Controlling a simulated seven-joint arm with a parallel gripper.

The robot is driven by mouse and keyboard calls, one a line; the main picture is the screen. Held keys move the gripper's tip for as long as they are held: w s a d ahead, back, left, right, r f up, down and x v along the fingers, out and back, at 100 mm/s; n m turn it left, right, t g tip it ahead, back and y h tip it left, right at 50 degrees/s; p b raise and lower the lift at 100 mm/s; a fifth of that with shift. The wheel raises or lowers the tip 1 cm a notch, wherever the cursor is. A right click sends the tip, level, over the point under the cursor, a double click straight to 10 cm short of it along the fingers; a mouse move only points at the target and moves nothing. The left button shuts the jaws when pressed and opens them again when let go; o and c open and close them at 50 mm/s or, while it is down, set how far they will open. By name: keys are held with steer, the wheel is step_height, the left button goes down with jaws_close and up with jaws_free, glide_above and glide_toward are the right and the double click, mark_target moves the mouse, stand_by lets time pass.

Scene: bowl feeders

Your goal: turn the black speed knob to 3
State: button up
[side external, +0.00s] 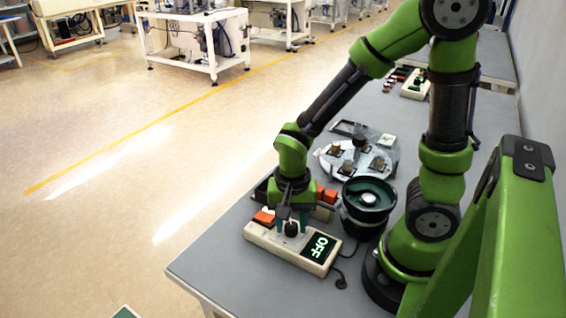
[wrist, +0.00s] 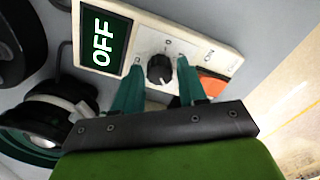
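The black speed knob (wrist: 160,69) sits on a cream control box (side external: 258,236), between the display and an orange switch (wrist: 212,84). The box's display (side external: 318,247) reads OFF, and the same display (wrist: 105,42) is at the left in the wrist view. In the side view the knob (side external: 291,229) is just under my gripper (side external: 291,227). In the wrist view my gripper (wrist: 160,78) has its two green fingers apart, one on each side of the knob. I cannot tell whether the fingertips touch it. The number the knob points at is too small to read.
A bowl feeder (side external: 368,200) with a dark green bowl stands right of the box. A round plate with parts (side external: 355,160) lies behind it. Orange-and-black items (side external: 325,194) lie just behind the box. A cable (side external: 340,280) runs from the box's right end. The table's front-left corner is clear.

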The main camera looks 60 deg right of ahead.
mark_target(291, 225)
steer(key=shift+o, duration=1.2)
steer(key=shift+r, duration=0.1)
step_height(291, 225, up, 17)
steer(key=shift+f, duration=0.2)
